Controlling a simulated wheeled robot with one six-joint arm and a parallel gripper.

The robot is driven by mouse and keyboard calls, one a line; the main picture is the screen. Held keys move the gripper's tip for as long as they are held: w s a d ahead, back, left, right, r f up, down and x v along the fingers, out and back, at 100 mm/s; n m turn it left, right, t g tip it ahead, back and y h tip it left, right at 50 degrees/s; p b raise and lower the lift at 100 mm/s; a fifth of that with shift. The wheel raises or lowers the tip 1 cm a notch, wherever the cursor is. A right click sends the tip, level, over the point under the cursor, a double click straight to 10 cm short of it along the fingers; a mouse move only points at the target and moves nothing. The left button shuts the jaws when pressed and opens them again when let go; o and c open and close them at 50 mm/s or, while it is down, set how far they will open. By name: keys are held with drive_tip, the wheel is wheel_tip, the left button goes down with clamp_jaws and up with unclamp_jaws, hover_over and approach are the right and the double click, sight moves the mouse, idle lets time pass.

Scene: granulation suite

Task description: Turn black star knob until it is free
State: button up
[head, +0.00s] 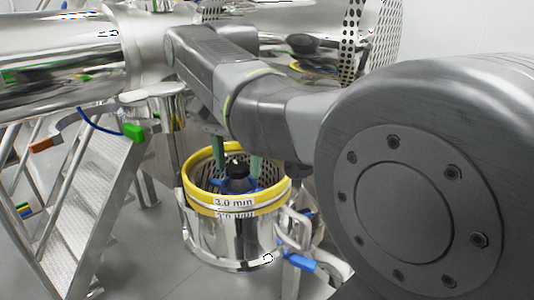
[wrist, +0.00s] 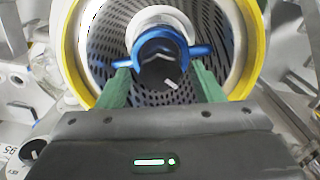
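The black knob (head: 237,168) sits at the centre of a perforated basket with a yellow rim (head: 205,200), on top of a blue bladed hub (head: 228,186). In the wrist view the knob (wrist: 157,70) is dark with a small white mark, and the blue hub (wrist: 200,50) shows around it. My gripper (wrist: 160,72) has two green fingers, spread apart on the left and right of the knob, with visible gaps to it. In the head view my gripper (head: 236,150) reaches down into the basket from above; my arm hides part of it.
The basket's yellow rim carries a "3.0 mm" label (head: 234,202). A polished steel housing (head: 235,238) surrounds it, with a blue-handled clamp (head: 302,262) at the right. Metal steps (head: 85,205) stand at the left, and a large steel cylinder (head: 55,65) lies above.

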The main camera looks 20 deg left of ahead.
drive_tip(key=c, duration=0.8)
